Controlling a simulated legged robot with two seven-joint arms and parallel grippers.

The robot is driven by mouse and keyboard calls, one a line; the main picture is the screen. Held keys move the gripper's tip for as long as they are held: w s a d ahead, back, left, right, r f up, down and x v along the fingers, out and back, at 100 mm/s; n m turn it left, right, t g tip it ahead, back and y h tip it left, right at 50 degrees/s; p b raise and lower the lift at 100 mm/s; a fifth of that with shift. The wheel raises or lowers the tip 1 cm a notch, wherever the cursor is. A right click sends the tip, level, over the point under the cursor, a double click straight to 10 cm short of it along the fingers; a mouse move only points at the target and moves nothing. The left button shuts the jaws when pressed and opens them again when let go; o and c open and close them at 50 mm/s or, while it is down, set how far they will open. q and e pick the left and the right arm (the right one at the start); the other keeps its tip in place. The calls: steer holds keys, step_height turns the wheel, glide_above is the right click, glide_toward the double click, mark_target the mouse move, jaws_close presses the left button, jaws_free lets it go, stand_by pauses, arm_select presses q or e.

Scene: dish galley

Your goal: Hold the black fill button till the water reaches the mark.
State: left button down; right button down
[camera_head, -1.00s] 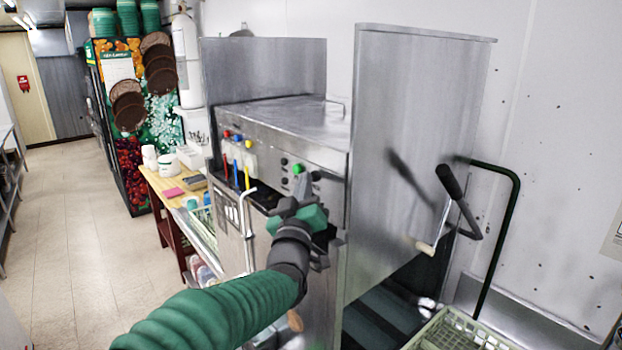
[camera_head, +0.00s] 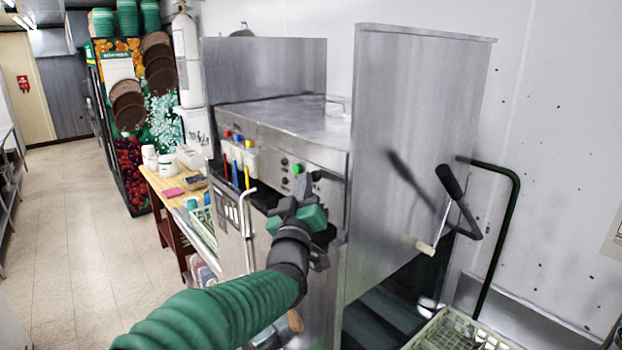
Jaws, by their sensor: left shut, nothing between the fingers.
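The steel dish machine (camera_head: 285,124) stands in the middle with a control panel on its front. The panel carries a green button (camera_head: 298,168) and several small black buttons, two of them at its left (camera_head: 284,167). My right gripper is not in view.
A black-handled lever (camera_head: 452,182) juts out at the machine's right side. A green rack (camera_head: 460,332) sits at the lower right. A wooden table (camera_head: 160,183) with small containers stands at the left. The tiled floor (camera_head: 80,240) is clear.

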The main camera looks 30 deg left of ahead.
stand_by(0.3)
arm_select(q)
steer(key=shift+s+a+b, duration=0.2)
steer(key=shift+s+b, duration=0.5)
steer(key=shift+s, duration=0.1)
steer(key=s+b, duration=0.1)
steer(key=s+a+b, duration=0.1)
steer(key=s, duration=0.1)
steer(key=s+a+b, duration=0.1)
steer(key=shift+s, duration=0.35)
steer(key=shift+w, duration=0.1)
